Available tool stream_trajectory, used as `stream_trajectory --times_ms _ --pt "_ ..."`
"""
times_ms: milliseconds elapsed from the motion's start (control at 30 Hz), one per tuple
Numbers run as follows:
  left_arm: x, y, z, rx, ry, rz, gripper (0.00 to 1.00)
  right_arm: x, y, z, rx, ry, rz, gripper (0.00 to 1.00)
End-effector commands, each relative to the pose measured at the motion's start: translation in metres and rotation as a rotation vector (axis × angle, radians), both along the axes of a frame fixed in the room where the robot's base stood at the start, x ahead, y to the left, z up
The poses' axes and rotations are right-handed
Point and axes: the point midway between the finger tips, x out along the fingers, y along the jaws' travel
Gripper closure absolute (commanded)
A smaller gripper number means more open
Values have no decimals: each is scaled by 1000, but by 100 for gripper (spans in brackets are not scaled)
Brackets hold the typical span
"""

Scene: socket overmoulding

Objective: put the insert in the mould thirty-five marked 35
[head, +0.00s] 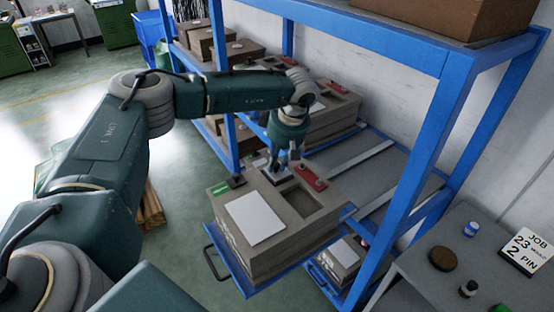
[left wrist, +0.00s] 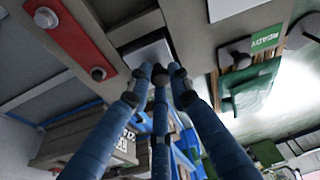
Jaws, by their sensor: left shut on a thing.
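My left gripper (head: 284,166) points down at the far end of a grey-brown mould (head: 290,245) on a pulled-out blue shelf tray. It is shut on a small light-grey piece, probably the insert (left wrist: 148,52), mostly hidden by the fingers. The fingertips (left wrist: 161,76) meet at this piece in the left wrist view. The mould's top has an open rectangular recess (head: 312,200) and a flat white plate (head: 255,217). White marks on the mould's side are not readable. Whether the piece touches the mould I cannot tell. My right gripper is not in view.
A red strip with knobs (head: 312,178) and a green READY label (head: 220,188) flank the recess. Blue rack posts (head: 420,150) stand close on the right. Other moulds (head: 335,112) sit behind. A table at right holds a card reading JOB 23 MOULD 2 PIN (head: 526,250).

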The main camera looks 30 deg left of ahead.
Motion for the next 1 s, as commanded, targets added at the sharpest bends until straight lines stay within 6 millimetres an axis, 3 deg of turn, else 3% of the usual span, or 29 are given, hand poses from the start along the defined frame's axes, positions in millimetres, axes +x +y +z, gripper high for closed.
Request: stream_trajectory --times_ms 267,300,400,767,1000 --pt "1 0 -1 0 -3 0 100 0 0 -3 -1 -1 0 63" --pt "0 0 -2 0 -1 0 77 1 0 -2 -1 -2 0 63" --pt "0 0 -2 0 -1 0 62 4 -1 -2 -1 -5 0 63" --pt "0 -1 3 0 -2 -1 62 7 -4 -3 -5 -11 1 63" --pt "-1 -13 42 -1 -7 -2 62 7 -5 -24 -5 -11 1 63"
